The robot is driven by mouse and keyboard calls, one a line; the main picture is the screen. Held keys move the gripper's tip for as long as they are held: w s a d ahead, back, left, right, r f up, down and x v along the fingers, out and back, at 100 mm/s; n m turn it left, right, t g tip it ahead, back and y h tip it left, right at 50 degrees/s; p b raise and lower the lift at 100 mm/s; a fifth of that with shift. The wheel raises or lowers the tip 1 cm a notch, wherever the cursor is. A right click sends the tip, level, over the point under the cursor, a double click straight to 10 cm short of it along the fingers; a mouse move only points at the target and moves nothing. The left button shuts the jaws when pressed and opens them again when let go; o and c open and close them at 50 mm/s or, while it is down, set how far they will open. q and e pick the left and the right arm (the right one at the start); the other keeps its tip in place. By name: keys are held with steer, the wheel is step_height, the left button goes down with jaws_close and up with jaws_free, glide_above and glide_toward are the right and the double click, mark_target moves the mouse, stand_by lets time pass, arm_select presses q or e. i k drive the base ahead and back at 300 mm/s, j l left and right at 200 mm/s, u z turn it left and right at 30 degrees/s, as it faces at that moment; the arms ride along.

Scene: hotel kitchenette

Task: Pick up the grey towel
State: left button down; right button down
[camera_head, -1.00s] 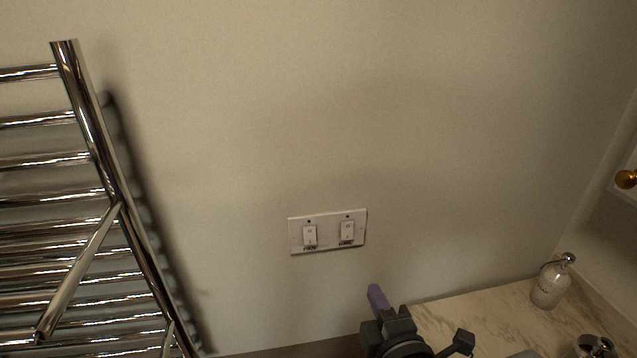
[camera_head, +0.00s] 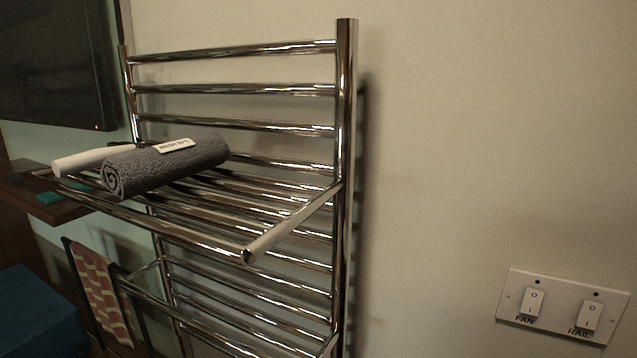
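The grey towel (camera_head: 172,166) is rolled up and lies on the shelf of the chrome towel rack (camera_head: 346,110), toward the shelf's left end. A white label is on top of it, and its spiral end faces the front left. A white roll (camera_head: 90,160) lies right beside it, partly behind it. Neither of my grippers shows in the head view now.
The shelf's bars are bare to the right of the towel. A patterned cloth (camera_head: 98,290) hangs on a lower bar. A dark screen (camera_head: 55,65) is at the upper left, above a brown wooden surface (camera_head: 50,207). A switch plate (camera_head: 563,306) is on the wall at right.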

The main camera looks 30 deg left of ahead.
mark_target(129, 174)
steer(key=u, duration=1.55)
